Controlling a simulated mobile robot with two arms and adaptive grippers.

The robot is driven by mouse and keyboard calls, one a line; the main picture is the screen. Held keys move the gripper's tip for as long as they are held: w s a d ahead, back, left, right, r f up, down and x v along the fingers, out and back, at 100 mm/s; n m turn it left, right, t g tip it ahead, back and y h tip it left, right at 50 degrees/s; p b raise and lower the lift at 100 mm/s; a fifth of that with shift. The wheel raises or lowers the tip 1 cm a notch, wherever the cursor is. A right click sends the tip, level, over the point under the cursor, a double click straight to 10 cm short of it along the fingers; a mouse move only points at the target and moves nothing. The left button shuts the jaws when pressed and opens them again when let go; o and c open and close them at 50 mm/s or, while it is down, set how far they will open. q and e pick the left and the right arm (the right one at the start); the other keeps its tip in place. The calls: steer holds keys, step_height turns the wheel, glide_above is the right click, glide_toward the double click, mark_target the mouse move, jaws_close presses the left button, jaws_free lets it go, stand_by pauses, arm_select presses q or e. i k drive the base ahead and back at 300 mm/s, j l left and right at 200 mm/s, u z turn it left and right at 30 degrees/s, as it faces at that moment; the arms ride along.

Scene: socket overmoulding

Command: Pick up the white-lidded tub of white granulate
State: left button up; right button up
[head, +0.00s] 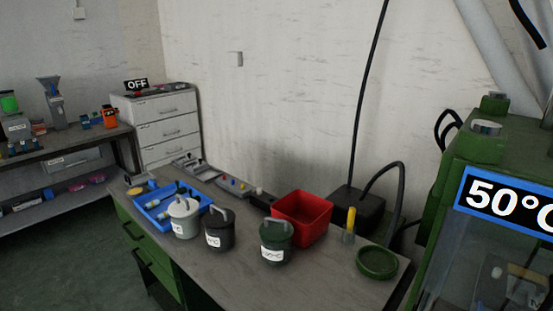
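The white-lidded tub (184,217) stands upright near the left end of the workbench, at the front edge of a blue tray. It has a pale body, a white label and a handle on its lid. Its contents cannot be seen. Neither of my grippers shows in the head view.
A black tub (219,231) stands close to its right, then a green tub (276,242). The blue tray (147,217) behind holds small parts. A red bin (303,217), a green dish (377,263) and a green machine (480,150) are further right. The bench (225,277) front is clear.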

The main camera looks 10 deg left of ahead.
mark_target(184, 213)
steer(key=i+j+z, duration=0.15)
steer(key=j, duration=0.7)
steer(key=j+z, duration=0.15)
steer(key=j, duration=0.75)
steer(key=i, duration=0.05)
